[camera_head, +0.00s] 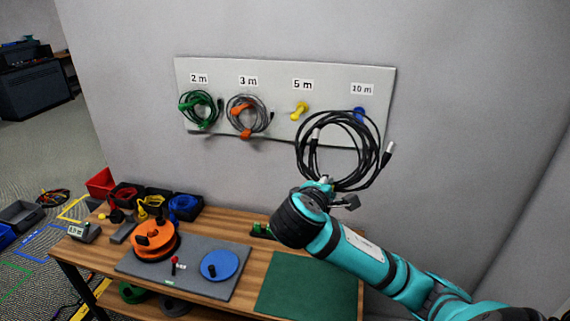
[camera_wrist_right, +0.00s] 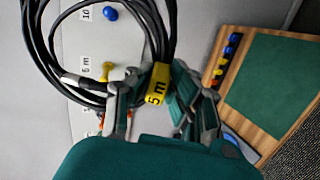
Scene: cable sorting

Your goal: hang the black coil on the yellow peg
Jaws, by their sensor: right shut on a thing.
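The black coil (camera_head: 299,146) hangs from my right gripper (camera_head: 332,188), which is shut on its lower part. The coil stands roughly upright before the board's lower right, its top between the yellow and blue pegs. In the right wrist view the gripper (camera_wrist_right: 158,80) pinches the strands of the coil (camera_wrist_right: 172,28) beside a yellow "5 m" tag (camera_wrist_right: 155,93). The yellow peg (camera_head: 300,111) under the "5 m" label is bare, up and left of the coil's middle. It also shows in the wrist view (camera_wrist_right: 106,71), seen through the loop. My left gripper is out of view.
The board (camera_head: 270,80) carries a green coil (camera_head: 200,108) at "2 m" and a grey coil (camera_head: 246,114) at "3 m". The blue peg (camera_head: 359,113) is behind the coil's upper right. The bench below holds an orange reel (camera_head: 155,239) and a green mat (camera_head: 307,285).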

